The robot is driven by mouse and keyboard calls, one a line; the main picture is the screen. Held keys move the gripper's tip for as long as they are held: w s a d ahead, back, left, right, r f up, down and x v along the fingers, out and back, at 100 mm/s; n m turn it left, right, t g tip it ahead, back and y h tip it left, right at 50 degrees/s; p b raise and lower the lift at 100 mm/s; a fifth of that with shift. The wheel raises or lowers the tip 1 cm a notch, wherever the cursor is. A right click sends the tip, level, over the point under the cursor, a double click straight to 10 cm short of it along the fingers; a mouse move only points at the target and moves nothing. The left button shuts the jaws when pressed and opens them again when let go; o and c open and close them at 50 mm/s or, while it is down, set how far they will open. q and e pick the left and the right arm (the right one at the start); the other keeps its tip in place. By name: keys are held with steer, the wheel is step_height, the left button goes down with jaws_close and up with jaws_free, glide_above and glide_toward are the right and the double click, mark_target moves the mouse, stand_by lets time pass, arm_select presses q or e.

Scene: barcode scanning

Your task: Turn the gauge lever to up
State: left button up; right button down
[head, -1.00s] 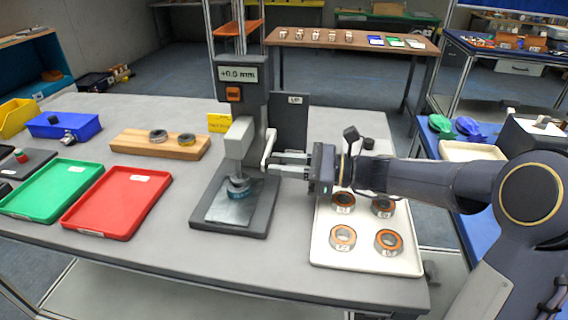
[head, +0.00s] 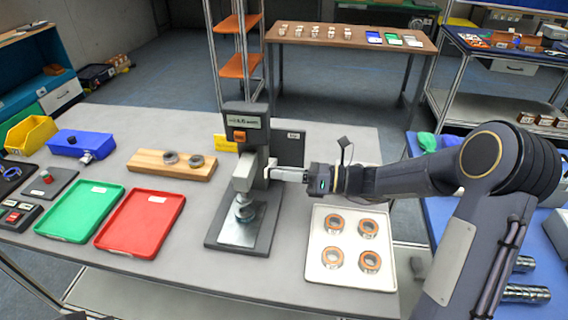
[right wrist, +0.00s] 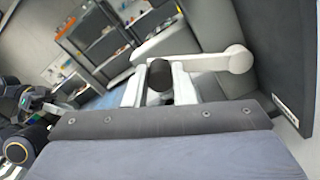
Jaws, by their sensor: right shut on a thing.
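The gauge (head: 246,145) stands on its dark base in the middle of the table. The pale lever is on the gauge's right side, mostly hidden by my fingers in the head view. In the right wrist view the lever (right wrist: 195,63) runs from its round pivot to a dark knob (right wrist: 160,76) between my fingers. My right gripper (head: 281,174) is shut on the lever's knob, and it also shows in the right wrist view (right wrist: 158,92). My left gripper is not seen.
A white tray (head: 350,279) with several orange-rimmed bearings lies below my right forearm. A dark panel (head: 287,147) stands behind the gauge. Red (head: 142,222) and green (head: 80,212) trays and a wooden block (head: 172,164) with two rings lie to the left.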

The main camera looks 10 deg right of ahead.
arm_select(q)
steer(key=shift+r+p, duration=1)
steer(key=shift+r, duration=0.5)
arm_select(e)
steer(key=shift+w+d+r+m, duration=0.15)
steer(key=shift+w+r+m, duration=0.15)
steer(key=shift+r+m, duration=0.3)
steer(key=shift+f, duration=0.1)
steer(key=c, duration=1.2)
jaws_free()
steer(key=shift+d, duration=0.1)
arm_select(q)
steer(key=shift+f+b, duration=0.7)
arm_select(e)
steer(key=v, duration=0.7)
steer(key=shift+d, duration=0.35)
steer(key=shift+s, duration=0.15)
